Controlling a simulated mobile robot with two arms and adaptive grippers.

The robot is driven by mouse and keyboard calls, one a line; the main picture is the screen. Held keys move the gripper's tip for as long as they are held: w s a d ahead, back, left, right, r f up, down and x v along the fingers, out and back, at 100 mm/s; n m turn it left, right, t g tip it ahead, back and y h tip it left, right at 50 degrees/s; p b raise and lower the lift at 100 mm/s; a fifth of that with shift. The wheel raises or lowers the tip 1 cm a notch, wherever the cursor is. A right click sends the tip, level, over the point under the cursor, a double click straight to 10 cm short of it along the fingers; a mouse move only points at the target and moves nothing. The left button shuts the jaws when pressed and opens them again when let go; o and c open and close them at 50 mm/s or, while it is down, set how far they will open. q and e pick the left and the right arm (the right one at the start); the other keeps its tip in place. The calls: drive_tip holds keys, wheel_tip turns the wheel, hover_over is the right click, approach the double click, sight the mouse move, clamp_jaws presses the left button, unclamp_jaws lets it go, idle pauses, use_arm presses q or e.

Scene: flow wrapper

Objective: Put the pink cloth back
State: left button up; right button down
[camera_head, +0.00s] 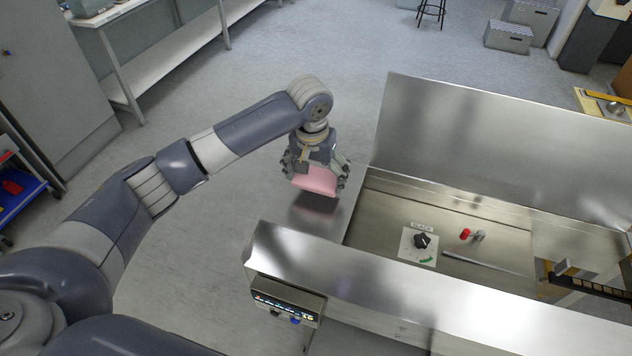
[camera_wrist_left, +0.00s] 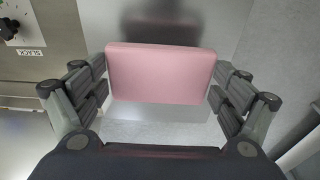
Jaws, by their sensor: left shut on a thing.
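The pink cloth (camera_head: 315,181) is a folded, block-like piece held between the fingers of my left gripper (camera_head: 316,177). In the left wrist view the cloth (camera_wrist_left: 160,73) spans the gap between both fingers of the gripper (camera_wrist_left: 160,88). The cloth hangs above the left end of the metal machine (camera_head: 322,212), with a dark shadow or reflection on the metal surface beneath it. My right gripper does not show in either view.
A tall metal panel (camera_head: 480,130) rises behind the machine bed. A dial plate (camera_head: 419,245) and a red knob (camera_head: 465,234) sit on the bed. A control panel (camera_head: 285,300) is on the near side. Open floor lies left of the machine.

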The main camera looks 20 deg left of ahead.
sight(315, 180)
use_arm(q)
wheel_tip(315, 180, down, 3)
drive_tip(key=shift+a+r+p, duration=0.1)
drive_tip(key=shift+r+p, duration=0.1)
drive_tip(key=shift+p, duration=0.25)
drive_tip(key=shift+f, duration=0.45)
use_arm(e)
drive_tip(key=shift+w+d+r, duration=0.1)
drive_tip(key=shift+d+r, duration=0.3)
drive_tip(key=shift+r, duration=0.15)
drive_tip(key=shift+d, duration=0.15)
use_arm(q)
drive_tip(key=o, duration=0.8)
drive_tip(key=shift+f, duration=0.15)
drive_tip(key=shift+c, duration=0.2)
